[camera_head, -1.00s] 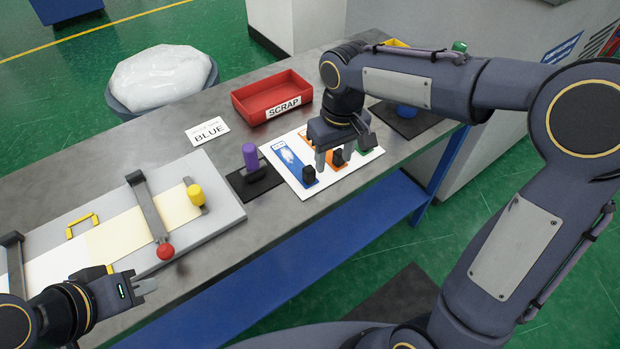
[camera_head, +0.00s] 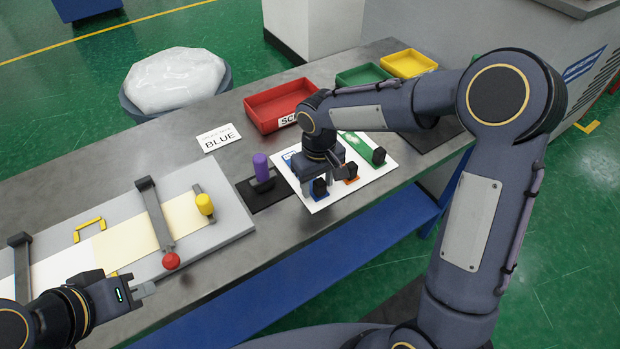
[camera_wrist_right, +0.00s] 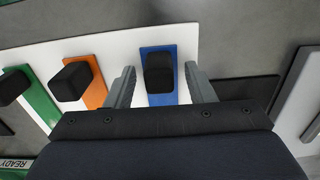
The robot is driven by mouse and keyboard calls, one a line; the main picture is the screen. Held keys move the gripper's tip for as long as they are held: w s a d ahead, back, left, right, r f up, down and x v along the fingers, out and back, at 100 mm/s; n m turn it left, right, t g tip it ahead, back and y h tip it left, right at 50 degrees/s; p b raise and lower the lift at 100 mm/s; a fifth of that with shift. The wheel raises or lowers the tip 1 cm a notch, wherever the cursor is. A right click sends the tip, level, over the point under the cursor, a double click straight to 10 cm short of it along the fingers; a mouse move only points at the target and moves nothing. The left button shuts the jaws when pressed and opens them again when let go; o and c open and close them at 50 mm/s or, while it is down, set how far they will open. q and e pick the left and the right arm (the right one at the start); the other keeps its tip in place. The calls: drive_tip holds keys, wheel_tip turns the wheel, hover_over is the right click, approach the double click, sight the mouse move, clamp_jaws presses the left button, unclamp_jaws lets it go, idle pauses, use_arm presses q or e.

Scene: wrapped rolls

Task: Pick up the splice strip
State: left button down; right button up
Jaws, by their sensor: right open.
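A white board (camera_head: 376,172) carries blue, orange and green strips, each with a black block. In the right wrist view the blue strip (camera_wrist_right: 164,52) lies between my open right fingers (camera_wrist_right: 160,84), with its black block (camera_wrist_right: 159,74) between them. The orange strip (camera_wrist_right: 91,70) and green strip (camera_wrist_right: 33,97) lie to the left. In the head view my right gripper (camera_head: 320,180) is over the board's left part and hides most of the blue strip. A white card (camera_head: 219,137) reads BLUE. My left gripper (camera_head: 145,290) is at lower left; its jaw gap is unclear.
A grey splicing plate (camera_head: 233,218) with a red-knobbed bar and a yellow knob lies left. A purple-handled tool (camera_head: 261,168) stands on a dark pad beside the board. Red (camera_head: 262,117), green (camera_head: 352,78) and yellow (camera_head: 400,70) trays stand behind.

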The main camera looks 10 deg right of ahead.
clamp_jaws()
